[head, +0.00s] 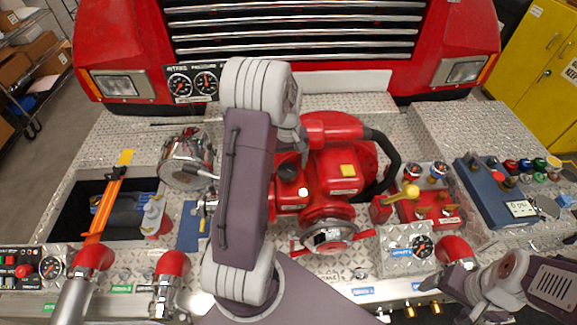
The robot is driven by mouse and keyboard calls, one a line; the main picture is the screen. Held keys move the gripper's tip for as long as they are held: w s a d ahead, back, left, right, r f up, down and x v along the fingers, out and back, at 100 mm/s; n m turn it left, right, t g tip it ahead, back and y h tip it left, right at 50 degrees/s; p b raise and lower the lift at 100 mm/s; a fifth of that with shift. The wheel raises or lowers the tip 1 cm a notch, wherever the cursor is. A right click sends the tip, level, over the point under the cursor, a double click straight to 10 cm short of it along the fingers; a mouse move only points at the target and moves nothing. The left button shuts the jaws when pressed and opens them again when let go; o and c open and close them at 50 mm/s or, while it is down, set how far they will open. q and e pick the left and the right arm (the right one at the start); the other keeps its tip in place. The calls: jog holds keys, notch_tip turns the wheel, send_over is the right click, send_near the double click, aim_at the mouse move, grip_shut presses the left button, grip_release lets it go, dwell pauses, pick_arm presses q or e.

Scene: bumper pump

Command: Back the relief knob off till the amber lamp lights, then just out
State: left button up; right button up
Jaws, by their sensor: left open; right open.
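I cannot tell for certain which control is the relief knob; the labels are too small to read. A yellow knob (411,191) stands on the red valve block (437,211) right of the red pump (326,160). No lamp is clearly identifiable as the amber one or as lit. My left arm's large mauve link crosses the middle, covering part of the pump's left side, and its gripper is hidden from view. My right gripper (457,283) is at the lower right, open, near a red pipe elbow (455,249) and apart from the yellow knob.
A grey box with a gauge (422,246) sits in front of the valve block. An open recess (72,207) and red-capped pipes (172,264) are at the left. The truck grille (295,30) closes the back.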

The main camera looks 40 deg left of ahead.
pick_arm(q)
notch_tip(320, 180, down, 2)
jog(key=shift+a+f, duration=0.15)
jog(key=shift+f, duration=0.05)
jog(key=shift+s+f, duration=0.1)
jog(key=shift+f, duration=0.15)
jog(key=shift+c, duration=1)
jog(key=c, duration=1.1)
jog(key=shift+m, duration=0.9)
jog(key=shift+c, duration=0.2)
jog(key=o, duration=1.3)
jog(key=shift+o, duration=0.2)
